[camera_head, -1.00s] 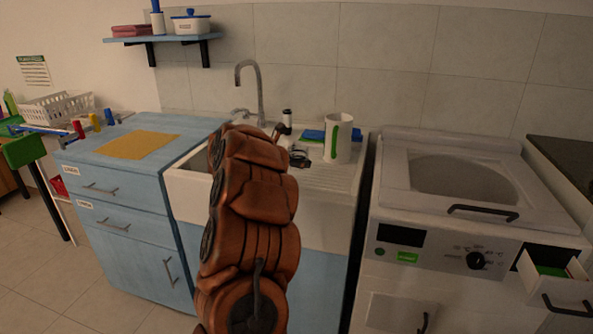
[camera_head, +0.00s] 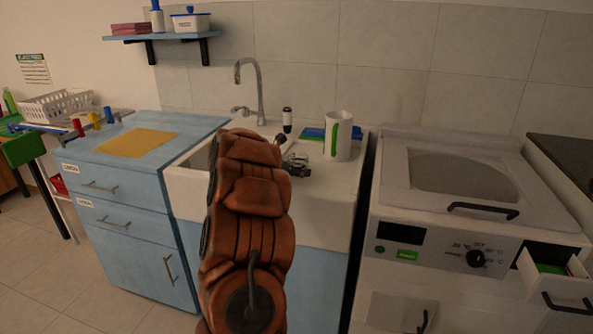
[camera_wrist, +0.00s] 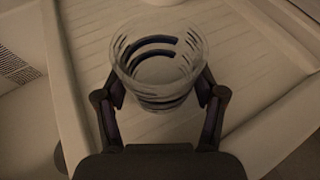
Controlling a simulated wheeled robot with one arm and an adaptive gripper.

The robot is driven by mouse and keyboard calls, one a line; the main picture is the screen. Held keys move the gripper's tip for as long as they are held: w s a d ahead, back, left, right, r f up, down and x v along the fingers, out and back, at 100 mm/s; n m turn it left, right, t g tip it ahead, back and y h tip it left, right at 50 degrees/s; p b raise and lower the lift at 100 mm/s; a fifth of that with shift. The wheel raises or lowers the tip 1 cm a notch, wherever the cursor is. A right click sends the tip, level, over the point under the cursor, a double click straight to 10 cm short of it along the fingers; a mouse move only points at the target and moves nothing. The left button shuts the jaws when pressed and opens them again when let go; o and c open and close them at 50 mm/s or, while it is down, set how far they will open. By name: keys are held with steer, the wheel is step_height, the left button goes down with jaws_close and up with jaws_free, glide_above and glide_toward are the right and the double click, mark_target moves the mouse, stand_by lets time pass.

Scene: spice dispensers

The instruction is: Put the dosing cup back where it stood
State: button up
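The dosing cup (camera_wrist: 158,62) is a clear, round cup with dark curved bands, seen from above in the wrist view. My gripper (camera_wrist: 160,92) has one finger on each side of it, and both fingers appear to touch its wall. In the head view my gripper (camera_head: 297,162) is over the ribbed drainboard (camera_head: 335,180) to the right of the basin, partly hidden by my arm. I cannot tell whether the cup's base touches the drainboard.
A white jug with a green stripe (camera_head: 338,136) stands close to the right of my gripper. A blue-green flat item (camera_head: 313,133) and a small dark bottle (camera_head: 287,119) are behind. The faucet (camera_head: 250,90) rises at the back left. A washing machine (camera_head: 470,205) stands at the right.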

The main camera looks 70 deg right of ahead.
steer(key=shift+o, duration=1.4)
steer(key=shift+r, duration=0.1)
steer(key=shift+r+p, duration=0.1)
steer(key=shift+p, duration=0.2)
steer(key=b+v, duration=0.1)
steer(key=v, duration=1.1)
steer(key=shift+w+b, duration=0.1)
steer(key=shift+b, duration=0.3)
